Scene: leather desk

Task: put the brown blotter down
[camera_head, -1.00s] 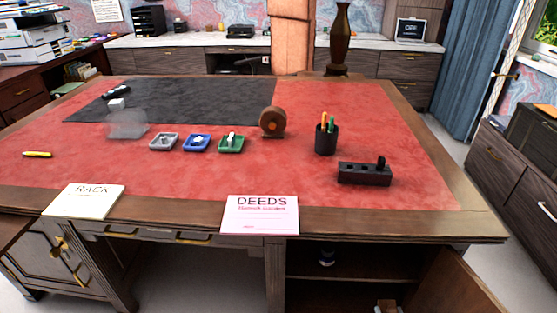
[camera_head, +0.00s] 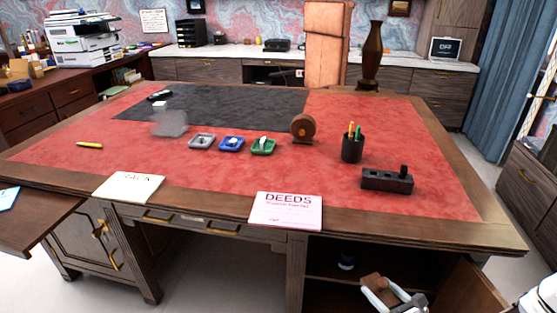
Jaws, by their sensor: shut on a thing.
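My gripper (camera_head: 392,292) is low at the bottom right, below the desk's front edge and in front of the open compartment. It is shut on a small brown block-like thing (camera_head: 375,281), which looks like the brown blotter. The gripper and frame edge hide part of it. The red leather desk top (camera_head: 230,180) is above and behind the gripper.
On the desk are a round brown thing (camera_head: 303,127), a pen cup (camera_head: 351,147), a dark block (camera_head: 387,180), small grey (camera_head: 201,142), blue (camera_head: 231,144) and green (camera_head: 263,146) trays, and a DEEDS card (camera_head: 286,210). The front right of the leather is clear.

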